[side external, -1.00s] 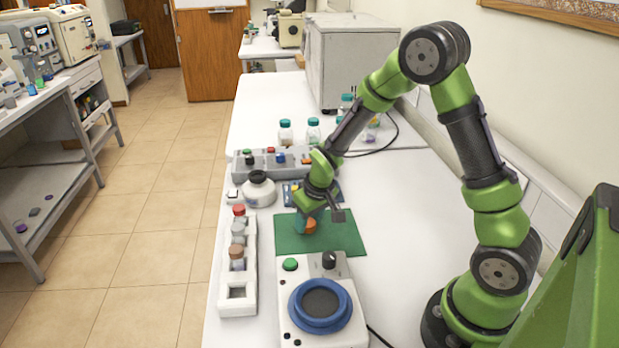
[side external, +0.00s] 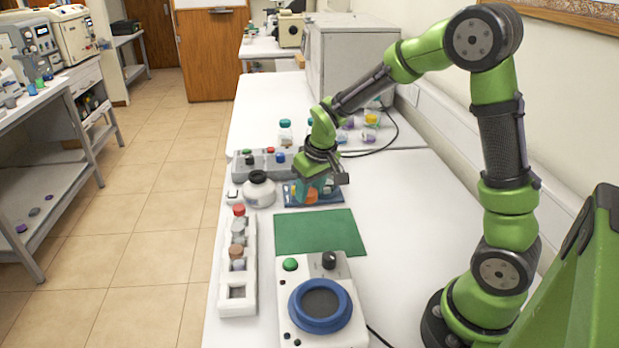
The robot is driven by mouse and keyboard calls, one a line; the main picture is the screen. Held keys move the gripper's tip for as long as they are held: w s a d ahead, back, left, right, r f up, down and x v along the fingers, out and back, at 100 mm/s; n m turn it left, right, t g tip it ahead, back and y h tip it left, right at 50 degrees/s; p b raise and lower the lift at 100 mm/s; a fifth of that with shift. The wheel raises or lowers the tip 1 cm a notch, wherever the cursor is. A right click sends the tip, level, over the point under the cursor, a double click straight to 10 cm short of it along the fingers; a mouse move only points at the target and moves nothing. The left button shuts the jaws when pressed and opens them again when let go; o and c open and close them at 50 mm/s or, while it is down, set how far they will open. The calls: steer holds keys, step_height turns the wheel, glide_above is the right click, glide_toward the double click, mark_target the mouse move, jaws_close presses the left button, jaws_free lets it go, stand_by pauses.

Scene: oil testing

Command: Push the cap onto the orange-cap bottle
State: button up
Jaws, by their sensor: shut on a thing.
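My gripper (side external: 316,188) is low over the blue tray (side external: 293,203) behind the green mat, pointing down. It is shut on a small orange piece, which I take to be the orange cap (side external: 311,197); the fingers hide part of it. I cannot make out the bottle under or beside it, nor whether the cap touches it. More orange shows to the left on the same tray, too small to tell apart.
The green mat (side external: 318,233) is bare. A white rack (side external: 237,285) with capped vials stands left. A blue-ringed device (side external: 320,305) is in front.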

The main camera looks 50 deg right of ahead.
steer(key=w+d+r+m+h, duration=0.1)
steer(key=w+d+r+m, duration=0.25)
steer(key=d, duration=0.35)
steer(key=w+d+r+m, duration=0.2)
steer(key=d+r, duration=0.3)
steer(key=d, duration=0.2)
steer(key=shift+g, duration=0.3)
steer(key=shift+f, duration=3.2)
steer(key=shift+f, duration=0.15)
steer(key=o, duration=1.1)
steer(key=shift+o, duration=0.2)
steer(key=o, duration=0.4)
